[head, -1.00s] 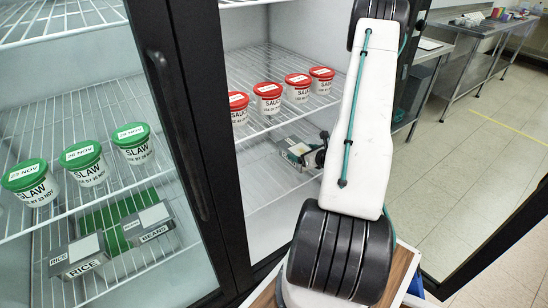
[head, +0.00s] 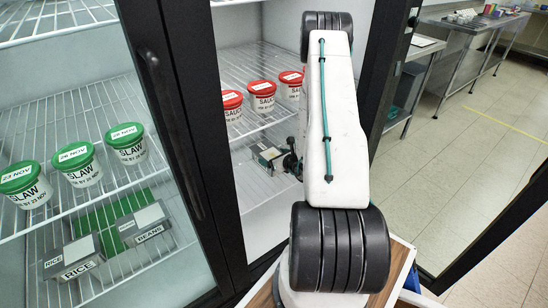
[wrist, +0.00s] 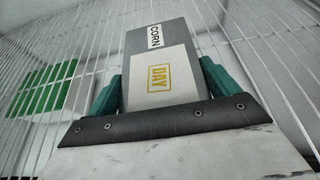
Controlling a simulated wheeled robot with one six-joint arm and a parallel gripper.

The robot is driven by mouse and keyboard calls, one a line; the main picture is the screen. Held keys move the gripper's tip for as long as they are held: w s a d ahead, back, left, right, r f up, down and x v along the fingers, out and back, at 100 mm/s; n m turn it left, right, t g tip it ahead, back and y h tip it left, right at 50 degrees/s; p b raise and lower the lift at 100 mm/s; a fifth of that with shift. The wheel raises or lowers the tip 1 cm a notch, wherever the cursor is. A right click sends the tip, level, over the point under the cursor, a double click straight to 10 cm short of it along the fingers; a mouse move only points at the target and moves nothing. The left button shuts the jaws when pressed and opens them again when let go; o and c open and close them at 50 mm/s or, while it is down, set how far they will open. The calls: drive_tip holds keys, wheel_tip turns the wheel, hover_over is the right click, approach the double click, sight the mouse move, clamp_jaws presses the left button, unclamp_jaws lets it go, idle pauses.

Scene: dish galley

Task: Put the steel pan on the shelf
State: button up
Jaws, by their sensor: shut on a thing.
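The steel pan (head: 269,156) is a small grey box in the right bay of the cabinet, near the lower wire shelf. In the wrist view the pan (wrist: 162,62) carries a CORN label and a yellow DAY mark. My gripper (head: 284,160) is shut on it; in the wrist view its green fingers (wrist: 163,88) press on either side. The lower right shelf (head: 262,190) lies beneath the pan in the picture. I cannot tell whether the pan touches it. Part of my arm hides the right side of this bay.
Red-lidded sauce tubs (head: 262,98) stand on the shelf above. A dark door frame (head: 185,130) parts the bays. In the left bay are green-lidded slaw tubs (head: 77,164), a RICE pan (head: 80,258), a BEANS pan (head: 146,223) and a green patch (head: 110,241).

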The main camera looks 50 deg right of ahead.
drive_tip(key=shift+f, duration=0.1)
drive_tip(key=o, duration=1.3)
drive_tip(key=shift+c, duration=0.2)
drive_tip(key=shift+s+r, duration=0.25)
drive_tip(key=v, duration=1.1)
drive_tip(key=shift+s+a, duration=0.15)
drive_tip(key=shift+s, duration=0.1)
